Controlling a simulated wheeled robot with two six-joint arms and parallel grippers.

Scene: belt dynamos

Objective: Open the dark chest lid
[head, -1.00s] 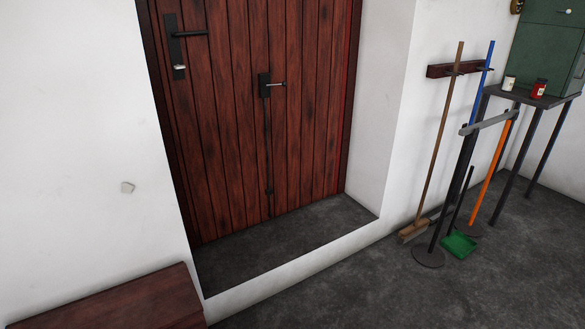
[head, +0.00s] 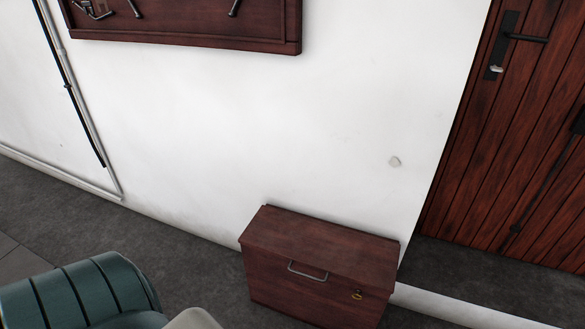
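A dark reddish-brown wooden chest (head: 290,287) stands on the floor against the white wall, in the lower middle of the head view. Its flat lid (head: 325,244) is shut. A grey metal handle (head: 307,271) is on its front near the top, and a small brass-coloured fitting (head: 357,294) is to the right of the handle. Neither of my grippers is in view.
A wooden door (head: 510,130) with a black handle is at the right, beyond a raised sill. A rounded green ribbed object (head: 80,295) fills the lower left. A wooden tool board (head: 190,22) hangs above. Dark floor (head: 180,250) lies left of the chest.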

